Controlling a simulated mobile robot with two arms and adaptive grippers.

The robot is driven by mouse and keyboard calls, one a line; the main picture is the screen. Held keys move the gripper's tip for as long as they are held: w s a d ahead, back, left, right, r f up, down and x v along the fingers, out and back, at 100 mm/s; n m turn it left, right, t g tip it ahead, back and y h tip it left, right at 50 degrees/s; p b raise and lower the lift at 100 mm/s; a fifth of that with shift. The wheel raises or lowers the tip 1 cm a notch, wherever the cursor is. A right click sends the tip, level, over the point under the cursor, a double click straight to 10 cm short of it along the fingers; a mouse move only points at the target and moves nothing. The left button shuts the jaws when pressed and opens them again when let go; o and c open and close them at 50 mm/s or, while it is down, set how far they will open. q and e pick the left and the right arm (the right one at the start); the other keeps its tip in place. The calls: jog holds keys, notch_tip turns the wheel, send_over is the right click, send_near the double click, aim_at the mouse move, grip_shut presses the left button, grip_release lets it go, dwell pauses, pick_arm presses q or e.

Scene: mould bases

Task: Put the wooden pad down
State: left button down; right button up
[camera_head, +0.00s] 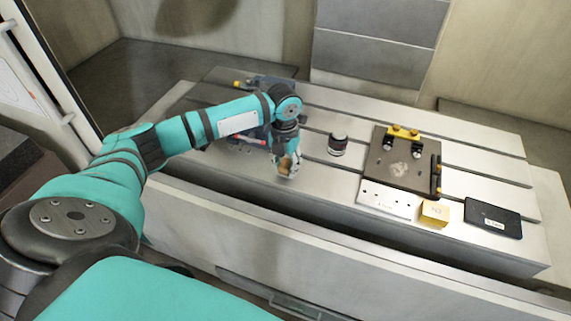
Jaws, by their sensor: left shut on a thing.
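The wooden pad (286,165) is a small light-brown piece between the fingers of my left gripper (287,170). The left gripper points down and is shut on the pad. It is over the front part of the grey slotted table (320,185), left of centre. I cannot tell whether the pad touches the table. The fingers hide part of the pad. My right gripper is not in view.
A dark round jar-like object (338,144) stands just right of the gripper. Further right are a dark mould plate (395,165) with yellow parts, a white strip (389,199), a yellow block (434,213) and a black tablet-like device (493,218). A vise-like tool (245,140) is partly behind my arm.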

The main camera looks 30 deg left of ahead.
aim_at(285, 164)
pick_arm(q)
jog(key=shift+f, duration=0.65)
jog(key=shift+f, duration=0.2)
jog(key=c, duration=0.9)
grip_release()
notch_tip(285, 164, up, 12)
jog(key=shift+s+r+b, duration=0.1)
jog(key=shift+r+b, duration=0.1)
jog(key=shift+b, duration=0.8)
